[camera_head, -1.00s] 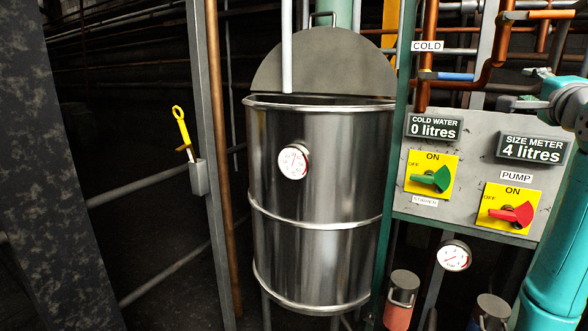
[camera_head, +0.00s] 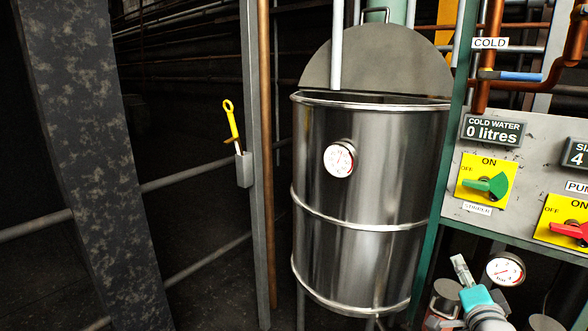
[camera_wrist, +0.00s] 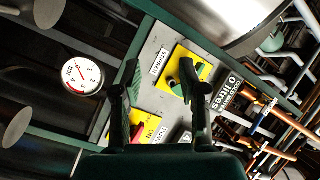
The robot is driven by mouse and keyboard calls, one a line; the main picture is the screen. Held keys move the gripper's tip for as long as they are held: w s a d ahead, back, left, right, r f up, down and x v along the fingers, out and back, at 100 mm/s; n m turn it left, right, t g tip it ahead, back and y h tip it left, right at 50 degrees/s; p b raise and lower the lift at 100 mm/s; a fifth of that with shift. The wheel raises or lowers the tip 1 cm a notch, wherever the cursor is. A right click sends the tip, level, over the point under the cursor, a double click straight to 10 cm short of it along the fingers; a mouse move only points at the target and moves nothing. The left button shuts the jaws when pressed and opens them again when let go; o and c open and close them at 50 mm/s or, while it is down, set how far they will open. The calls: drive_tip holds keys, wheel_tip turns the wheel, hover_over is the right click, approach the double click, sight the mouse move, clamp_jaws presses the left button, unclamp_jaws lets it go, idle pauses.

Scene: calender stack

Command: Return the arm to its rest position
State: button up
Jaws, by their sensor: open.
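My gripper (camera_wrist: 164,76) shows in the wrist view as two dark fingers set apart, with nothing held between them. Behind them lies the control panel, seen tilted. In the head view, a teal part of my arm (camera_head: 485,306) is low at the bottom right, in front of the area below the panel (camera_head: 540,150). The gripper's fingers are hard to make out there. The green stirrer switch (camera_head: 486,184) and the red pump switch (camera_head: 568,230) are on yellow plates; the pump switch is cut by the picture's right edge.
A steel tank (camera_head: 385,185) with a raised lid (camera_head: 375,60) and a dial stands in the middle. A pressure gauge (camera_head: 506,269) is close to my arm; it also shows in the wrist view (camera_wrist: 82,75). A yellow-handled tool (camera_head: 231,125) sits in a holder on a post.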

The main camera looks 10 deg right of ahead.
drive_tip(key=s+a+f+n+y, duration=0.3)
drive_tip(key=s+a+f+n, duration=0.5)
drive_tip(key=s+a+f, duration=1.05)
drive_tip(key=s+a+f+n+y, duration=0.1)
drive_tip(key=s+a+n, duration=0.3)
drive_tip(key=s, duration=0.7)
drive_tip(key=s+a+f+n+g+y, duration=0.1)
drive_tip(key=s+a+n+y, duration=0.2)
drive_tip(key=s, duration=0.9)
drive_tip(key=a+n, duration=0.1)
drive_tip(key=a, duration=0.2)
drive_tip(key=shift+g, duration=0.3)
drive_tip(key=shift+s+d, duration=0.1)
